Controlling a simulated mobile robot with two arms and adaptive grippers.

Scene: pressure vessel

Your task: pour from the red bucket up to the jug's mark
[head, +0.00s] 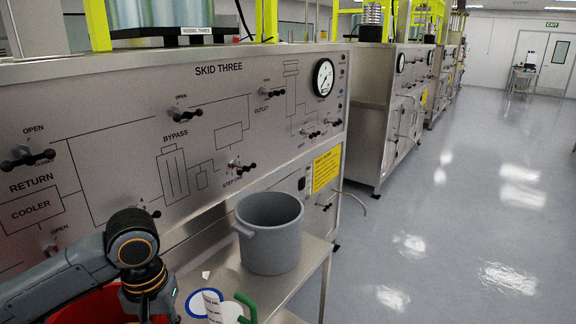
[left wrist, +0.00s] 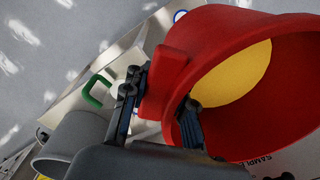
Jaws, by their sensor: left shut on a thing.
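The red bucket (head: 95,308) shows only partly at the bottom left of the head view, behind my left arm. In the left wrist view the bucket (left wrist: 232,22) is large, with yellow contents (left wrist: 235,78) inside. My left gripper (left wrist: 163,89) is shut on its red side grip or wall, one finger outside and one inside. A green handle (head: 246,308), probably the jug's, stands at the bottom edge of the head view; it also shows in the left wrist view (left wrist: 95,90). The jug's body and mark cannot be made out. My right gripper is out of view.
A grey pot (head: 270,235) stands on the steel side table (head: 318,262), right of the bucket. A blue-rimmed item (head: 195,303) and a white printed item (head: 212,300) lie near the green handle. The skid panel (head: 120,140) with valve levers rises behind. Open floor lies right.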

